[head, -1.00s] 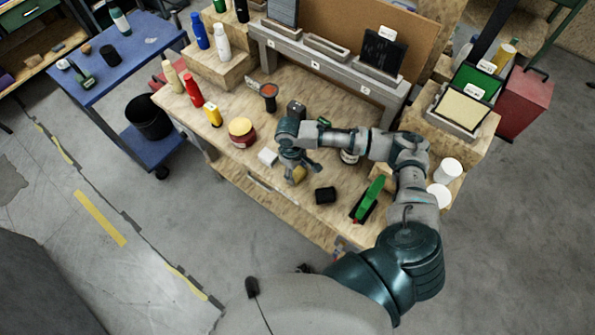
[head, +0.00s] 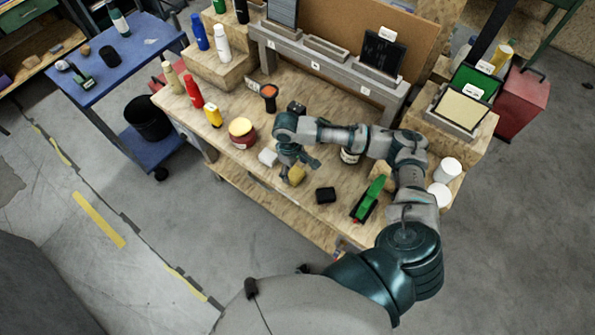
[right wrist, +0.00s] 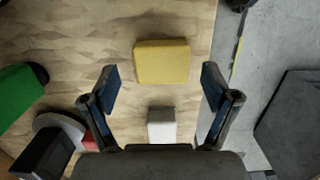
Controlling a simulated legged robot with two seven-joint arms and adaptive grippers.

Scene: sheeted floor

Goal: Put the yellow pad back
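The yellow pad (head: 297,175) is a small yellow block lying on the wooden workbench near its front edge, partly covered by my right gripper (head: 291,163). In the right wrist view the yellow pad (right wrist: 162,62) lies whole and unheld on the wood, ahead of and between the spread fingertips. My right gripper (right wrist: 161,88) is open and empty, with no finger visibly touching the pad. A white block (right wrist: 162,125) lies nearer the gripper's palm in that view. My left gripper is not in view.
A black block (head: 326,195) and a green brush-like tool (head: 369,198) lie right of the pad. A red jar (head: 242,133) with a yellow lid stands left. A tray with a pale yellow sheet (head: 462,108) and a grey slotted rack (head: 315,64) stand farther back.

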